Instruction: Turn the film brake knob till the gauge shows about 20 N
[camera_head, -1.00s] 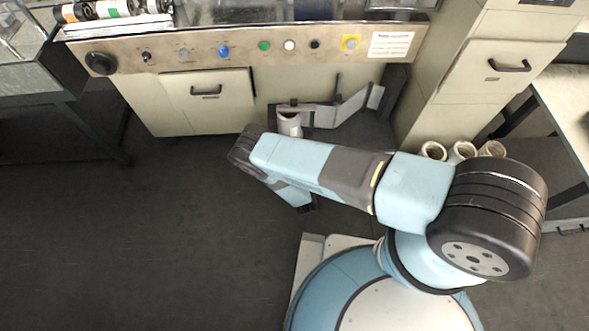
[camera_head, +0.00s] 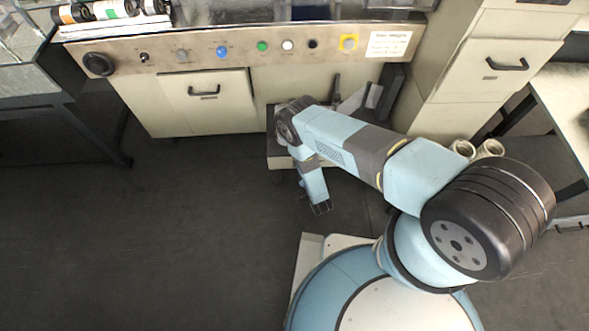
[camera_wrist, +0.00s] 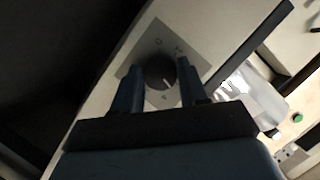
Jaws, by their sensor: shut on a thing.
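The round black film brake knob (camera_wrist: 157,74) sits on a grey square dial plate (camera_wrist: 181,40) on a beige panel in the wrist view. A pale pointer line shows on the knob. My gripper (camera_wrist: 160,70) is shut on the knob, with one dark finger on each side of it. The lower part of the dial plate is partly hidden by the fingers. In the head view my arm reaches toward the machine's lower front, and I cannot make out the knob there. No gauge reading can be made out in either view.
The machine's control panel (camera_head: 200,62) carries several coloured buttons and a black knob at its left end. Pale cores (camera_head: 488,148) stand at the right behind my arm. The dark floor (camera_head: 150,240) at the left is clear.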

